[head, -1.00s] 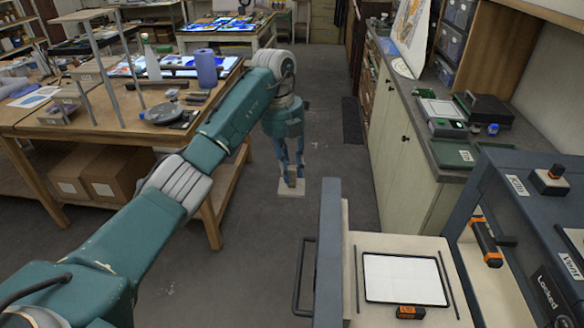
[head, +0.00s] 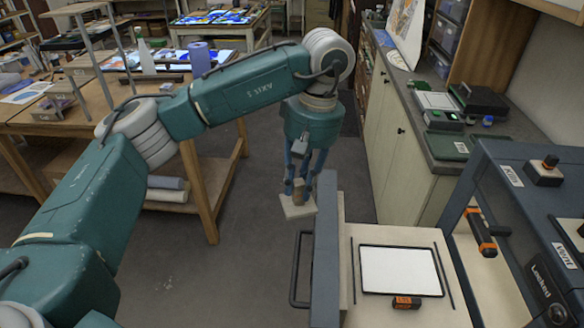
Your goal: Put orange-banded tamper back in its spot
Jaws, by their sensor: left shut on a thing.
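My left gripper (head: 301,183) is shut on the brown handle of a tamper (head: 298,208) with a pale, flat, square base. I hold it in the air, slightly tilted, just left of the drawer front. An orange band on it cannot be made out, as the fingers cover part of the handle. A pale drawer (head: 455,310) stands pulled out at lower right. On it lies a white panel in a black frame (head: 400,271), with a small orange-and-black block (head: 406,303) at its near edge. My right gripper is not in view.
The drawer's dark front (head: 327,260) and its bar handle (head: 300,270) are close to the tamper. A blue-grey cabinet (head: 530,200) with an orange-and-black handle (head: 480,233) stands at right. A cluttered wooden table (head: 60,118) is behind my arm. The floor between is clear.

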